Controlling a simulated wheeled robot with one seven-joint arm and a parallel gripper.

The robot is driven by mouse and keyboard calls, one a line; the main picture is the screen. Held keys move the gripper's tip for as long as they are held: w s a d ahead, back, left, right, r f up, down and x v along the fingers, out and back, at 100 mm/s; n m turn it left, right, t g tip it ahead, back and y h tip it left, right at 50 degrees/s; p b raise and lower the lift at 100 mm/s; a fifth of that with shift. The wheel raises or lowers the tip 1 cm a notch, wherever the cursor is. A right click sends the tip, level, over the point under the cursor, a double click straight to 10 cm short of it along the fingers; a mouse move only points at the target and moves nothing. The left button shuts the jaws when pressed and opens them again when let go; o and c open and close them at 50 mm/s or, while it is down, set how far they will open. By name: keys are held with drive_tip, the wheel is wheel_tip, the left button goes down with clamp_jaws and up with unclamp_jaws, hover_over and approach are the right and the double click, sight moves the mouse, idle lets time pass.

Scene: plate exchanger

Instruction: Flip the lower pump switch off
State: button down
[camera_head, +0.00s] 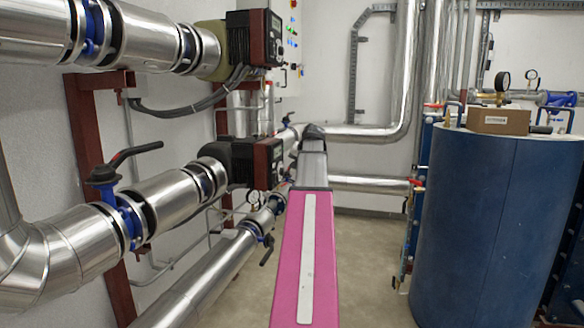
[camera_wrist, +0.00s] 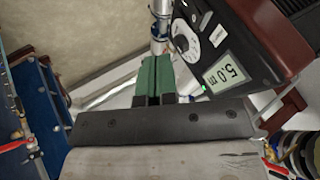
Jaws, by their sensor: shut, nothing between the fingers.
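The lower pump (camera_head: 256,163) is a dark unit with a red-brown housing on the lower silver pipe in the head view. In the wrist view the face of a pump (camera_wrist: 262,30) fills the upper right, turned sideways. It has a round grey dial (camera_wrist: 187,40), a lit display (camera_wrist: 232,72) reading 5.0 m and a small green light. I cannot clearly make out the switch. My gripper (camera_wrist: 156,62) has green fingers pressed together and empty, close beside the pump face. In the head view my gripper (camera_head: 313,131) is just right of the lower pump; its fingertips are hidden.
The upper pump (camera_head: 255,38) sits above on another pipe. A blue valve with a black lever (camera_head: 135,153) stands at left. A large blue tank (camera_head: 490,220) with a cardboard box (camera_head: 498,120) on top stands at right. Floor (camera_head: 365,270) is open between my arm and the tank.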

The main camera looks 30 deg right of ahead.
sight(277, 181)
drive_tip(key=shift+w+a+f, duration=0.45)
drive_tip(key=shift+w+f, duration=0.5)
drive_tip(key=shift+w, duration=0.4)
drive_tip(key=shift+w+a+f, duration=0.45)
drive_tip(key=shift+w+f, duration=0.55)
drive_tip(key=shift+w, duration=0.35)
drive_tip(key=shift+w+a+f, duration=0.45)
drive_tip(key=shift+w+f, duration=0.5)
drive_tip(key=shift+w, duration=0.4)
